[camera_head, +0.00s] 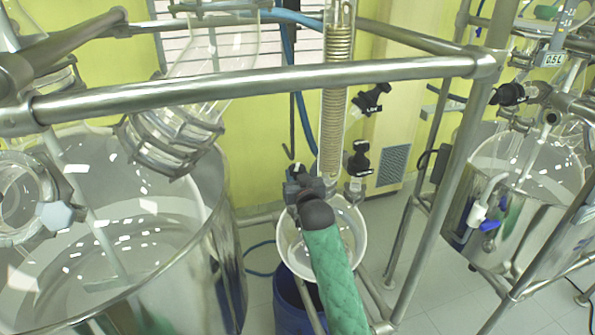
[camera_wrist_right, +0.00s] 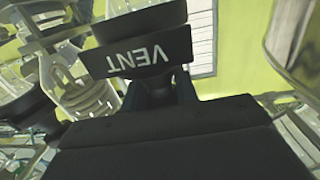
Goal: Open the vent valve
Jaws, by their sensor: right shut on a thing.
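The vent valve's black handle, with the white word VENT upside down on it (camera_wrist_right: 150,54), fills the upper middle of the right wrist view. My right gripper (camera_wrist_right: 160,92) is shut on the handle, its dark fingers just below the label. In the head view my right gripper (camera_head: 304,187) is at the end of the green-sleeved arm, beside the glass column above a white bowl. There the valve is mostly hidden by the gripper and too small to read. My left gripper is not in view.
A steel frame bar (camera_head: 260,88) crosses above the gripper. Black valve handles (camera_head: 371,98) (camera_head: 360,158) stand right of the glass column (camera_head: 336,90). A large glass reactor vessel (camera_head: 160,240) is at left, a smaller one (camera_head: 530,170) at right. The white bowl (camera_head: 352,262) is below.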

